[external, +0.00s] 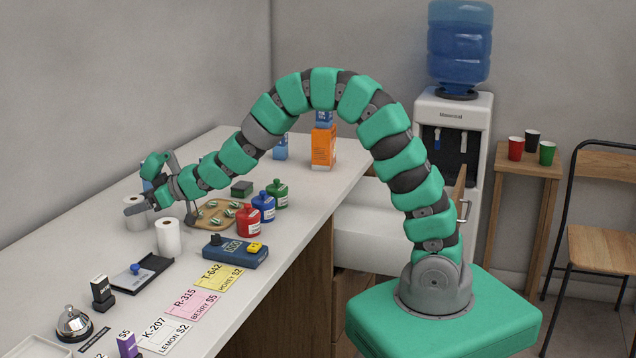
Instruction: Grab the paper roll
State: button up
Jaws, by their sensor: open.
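A white paper roll (168,237) stands upright on the counter, in front of my gripper and apart from it in the picture. A second white paper roll (135,222) stands farther back at the left and is partly hidden by my gripper. My gripper (142,188) is open, low over the counter at the far roll. One dark finger crosses in front of that roll. I cannot tell whether the finger touches it.
A wooden board with small green-striped items (213,213) and red (248,221), blue (264,206) and green (278,193) bottles stand right of the rolls. A blue device (234,252), a black tray (141,274) and a bell (74,323) lie nearer.

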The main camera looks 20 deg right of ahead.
aim_at(128, 204)
jog(key=x, duration=0.4)
jog(key=shift+w+a+b, duration=0.1)
jog(key=shift+w+b, duration=0.05)
jog(key=shift+b, duration=0.15)
jog(key=shift+r, duration=0.1)
jog(key=c, duration=1.1)
jog(key=shift+r, duration=0.1)
